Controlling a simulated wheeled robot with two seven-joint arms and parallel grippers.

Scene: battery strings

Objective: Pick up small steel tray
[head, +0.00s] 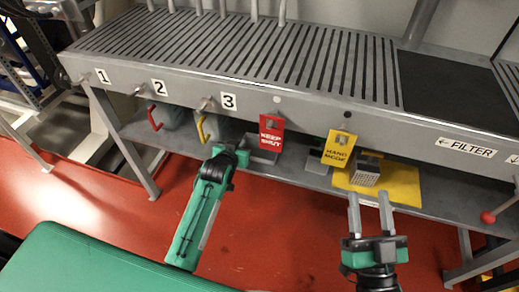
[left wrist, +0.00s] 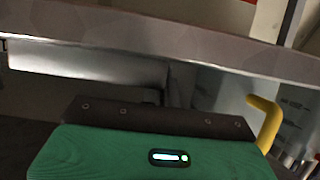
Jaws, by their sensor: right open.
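I cannot tell for certain which thing is the small steel tray. A grey metal piece (head: 262,156) lies on the lower shelf below the red KEEP SHUT tag, and a smaller grey piece (head: 320,166) lies to its right. A perforated metal block (head: 366,176) stands on a yellow mat (head: 402,187) further right. My left gripper (head: 232,155) reaches to the shelf's front, left of the first grey piece. Its fingers are hidden in both views; the left wrist view shows only its green and dark body. My right gripper (head: 370,213) is open and empty in front of the yellow mat.
The slotted bench top (head: 240,50) overhangs the lower shelf (head: 290,176). Red (head: 154,117) and yellow (head: 201,128) handles sit under it. KEEP SHUT (head: 271,134) and HAND MODE (head: 339,148) tags hang from its edge. A red knob (head: 488,217) sticks out at right.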

